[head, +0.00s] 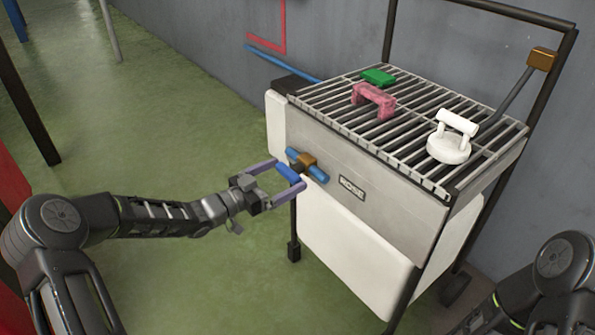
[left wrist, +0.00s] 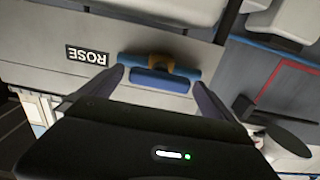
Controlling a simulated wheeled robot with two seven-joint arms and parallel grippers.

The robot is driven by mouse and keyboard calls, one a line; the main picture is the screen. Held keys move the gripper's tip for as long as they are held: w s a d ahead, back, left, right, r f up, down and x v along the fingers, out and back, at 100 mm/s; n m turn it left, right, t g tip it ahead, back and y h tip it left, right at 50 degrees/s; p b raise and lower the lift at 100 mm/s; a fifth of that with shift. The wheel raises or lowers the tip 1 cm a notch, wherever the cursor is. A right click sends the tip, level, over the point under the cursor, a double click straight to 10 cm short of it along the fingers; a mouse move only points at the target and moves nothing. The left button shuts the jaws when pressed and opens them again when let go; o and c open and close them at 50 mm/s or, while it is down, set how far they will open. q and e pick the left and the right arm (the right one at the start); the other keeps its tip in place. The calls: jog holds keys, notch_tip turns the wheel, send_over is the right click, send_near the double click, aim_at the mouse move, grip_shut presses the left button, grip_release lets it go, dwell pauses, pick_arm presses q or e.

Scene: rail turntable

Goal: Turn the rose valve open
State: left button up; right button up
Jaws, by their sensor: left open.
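The rose valve is on the front panel of the cart, left of a plate reading ROSE (head: 351,188). It has a brown body (head: 303,161) on a short blue pipe (head: 319,175) and a blue bar handle (head: 289,173) in front. My left gripper (head: 283,176) is open, with its fingers at the two ends of the handle. In the left wrist view the handle (left wrist: 160,83) lies between the open fingers, with a gap on either side. The brown body (left wrist: 173,63) is partly hidden behind it. Of my right arm only part shows at the lower right; its gripper is out of view.
The cart has a slatted metal top (head: 415,125) holding a pink handle-shaped piece (head: 373,99), a green block (head: 378,77) and a white lidded piece with a handle (head: 450,143). A grey wall stands behind.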

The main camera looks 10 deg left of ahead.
aim_at(297, 169)
pick_arm(q)
jog(key=b+x, duration=0.1)
jog(key=x, duration=0.4)
jog(key=c, duration=1.3)
